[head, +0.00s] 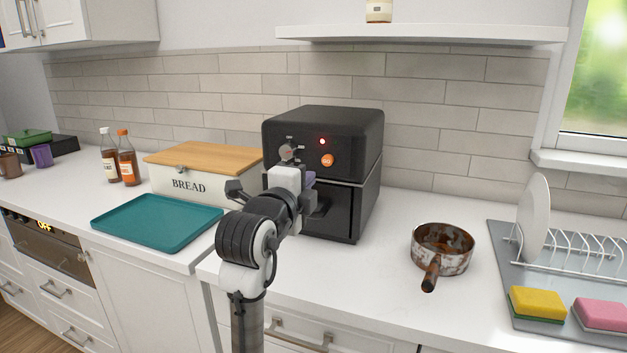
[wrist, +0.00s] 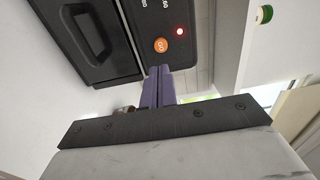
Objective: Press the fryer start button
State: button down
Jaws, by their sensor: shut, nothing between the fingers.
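The black air fryer (head: 352,150) stands on the counter against the tiled wall. Its orange start button, marked GO (head: 327,160), is on the front panel, with a lit red light (head: 322,141) just above it. The button also shows in the wrist view (wrist: 161,45), where the fryer front (wrist: 100,40) appears turned on its side. My gripper (head: 310,178) is in front of the fryer, below and left of the button in the head view. In the wrist view its purple fingers (wrist: 159,72) are together and empty, with their tips close to the button. Contact cannot be told.
A bread box (head: 205,180) and teal tray (head: 155,222) lie left of the fryer. A rusty pot (head: 442,248) and a dish rack (head: 570,255) stand to the right. The counter between fryer and pot is clear. A shelf (head: 420,34) hangs above.

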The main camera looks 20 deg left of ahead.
jog(key=shift+s+a+r, duration=0.1)
jog(key=shift+s+r, duration=0.05)
jog(key=shift+s, duration=1.6)
